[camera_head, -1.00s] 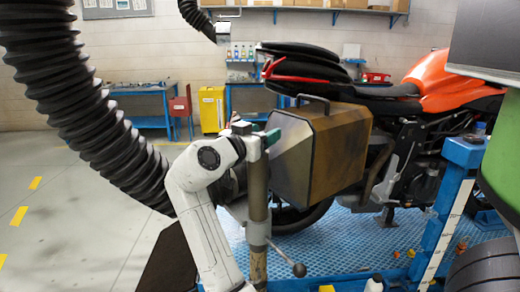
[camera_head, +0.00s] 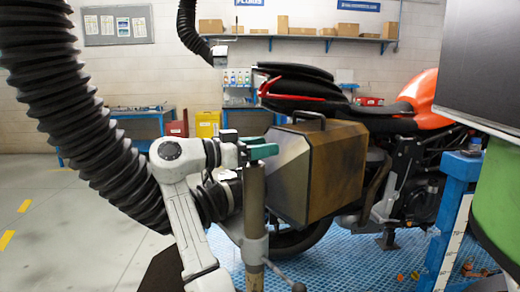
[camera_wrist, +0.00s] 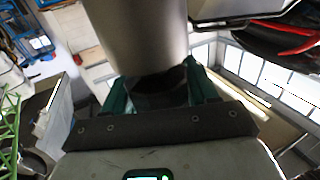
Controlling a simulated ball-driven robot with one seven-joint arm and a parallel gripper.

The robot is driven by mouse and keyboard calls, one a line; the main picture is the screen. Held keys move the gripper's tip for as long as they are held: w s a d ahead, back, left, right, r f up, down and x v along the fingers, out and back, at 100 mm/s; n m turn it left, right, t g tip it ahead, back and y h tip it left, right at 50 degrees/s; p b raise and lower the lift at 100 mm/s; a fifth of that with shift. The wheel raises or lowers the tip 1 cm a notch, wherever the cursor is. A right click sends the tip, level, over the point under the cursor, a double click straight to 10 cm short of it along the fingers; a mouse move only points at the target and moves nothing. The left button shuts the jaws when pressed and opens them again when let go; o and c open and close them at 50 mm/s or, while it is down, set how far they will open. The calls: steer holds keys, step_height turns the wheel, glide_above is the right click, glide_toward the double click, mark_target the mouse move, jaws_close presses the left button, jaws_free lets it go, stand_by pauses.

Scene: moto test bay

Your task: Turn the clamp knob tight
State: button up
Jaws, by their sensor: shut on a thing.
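A dark round piece (camera_wrist: 158,88), apparently the clamp knob, sits between the green fingers of my gripper (camera_wrist: 158,92) in the wrist view. The fingers are shut on it, at its two sides. A thick grey cylinder (camera_wrist: 138,35) rises just beyond it. In the head view my gripper (camera_head: 263,151) is at the top of an upright metal post (camera_head: 254,200), its green finger pointing right. The knob is hidden there behind the fingers and post top.
A brown metal box with a handle (camera_head: 335,170) stands close right of the gripper, before the motorcycle (camera_head: 400,115). A ribbed black hose (camera_head: 85,120) hangs at left. A lever with a ball end (camera_head: 299,287) juts from the post's lower collar. Floor at left is clear.

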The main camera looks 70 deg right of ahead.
steer(key=shift+f, duration=0.15)
steer(key=o, duration=1)
steer(key=v, duration=1)
steer(key=shift+w+a, duration=0.25)
steer(key=shift+w, duration=0.05)
